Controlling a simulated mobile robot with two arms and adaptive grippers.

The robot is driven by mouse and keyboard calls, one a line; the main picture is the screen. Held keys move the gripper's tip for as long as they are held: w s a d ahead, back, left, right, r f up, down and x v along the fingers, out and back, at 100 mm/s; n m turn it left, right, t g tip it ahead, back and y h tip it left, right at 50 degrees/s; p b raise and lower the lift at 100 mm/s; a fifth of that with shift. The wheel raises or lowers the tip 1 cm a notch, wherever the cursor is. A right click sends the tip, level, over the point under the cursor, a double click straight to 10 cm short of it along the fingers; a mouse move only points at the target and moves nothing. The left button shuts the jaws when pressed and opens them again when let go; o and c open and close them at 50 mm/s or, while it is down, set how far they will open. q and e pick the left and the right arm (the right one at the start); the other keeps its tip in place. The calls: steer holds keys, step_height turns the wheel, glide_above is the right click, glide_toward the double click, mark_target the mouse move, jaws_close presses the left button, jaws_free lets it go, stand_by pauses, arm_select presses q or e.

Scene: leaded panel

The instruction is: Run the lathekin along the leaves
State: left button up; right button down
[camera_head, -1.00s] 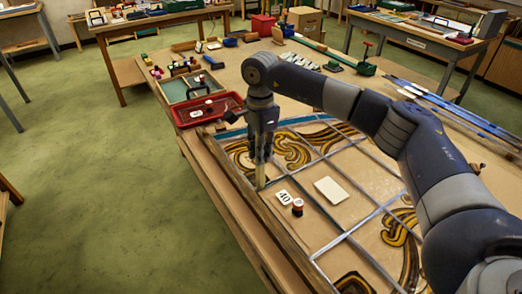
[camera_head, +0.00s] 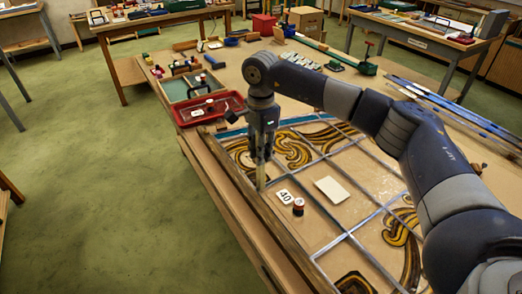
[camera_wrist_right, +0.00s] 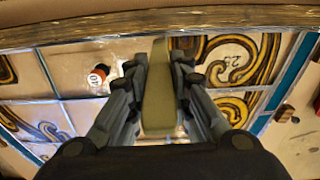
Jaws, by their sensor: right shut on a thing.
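The leaded panel (camera_head: 345,233) lies flat on the bench, with grey lead strips in a grid around clear glass and brown-gold scrollwork. My right gripper (camera_head: 263,157) points down over its left edge. It is shut on the lathekin (camera_head: 261,178), a flat tan strip pointing down beside the wooden border. In the right wrist view the lathekin (camera_wrist_right: 159,90) stands between the two fingers of the right gripper (camera_wrist_right: 157,75), its far end near the wooden edge. I cannot tell whether its tip touches the lead. My left gripper is out of view.
A wooden batten (camera_head: 240,186) runs along the left edge. A red tray (camera_head: 209,108) stands beyond it. Long strips (camera_head: 455,107) lie at right.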

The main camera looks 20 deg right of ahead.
steer(key=shift+f, duration=0.2)
stand_by(0.4)
steer(key=shift+d, duration=0.15)
steer(key=w+d, duration=0.1)
steer(key=d, duration=1)
steer(key=shift+w+d+b, duration=0.25)
steer(key=shift+b, duration=0.05)
stand_by(1.2)
step_height(320, 180, up, 5)
steer(key=p, duration=0.3)
steer(key=shift+p, duration=0.35)
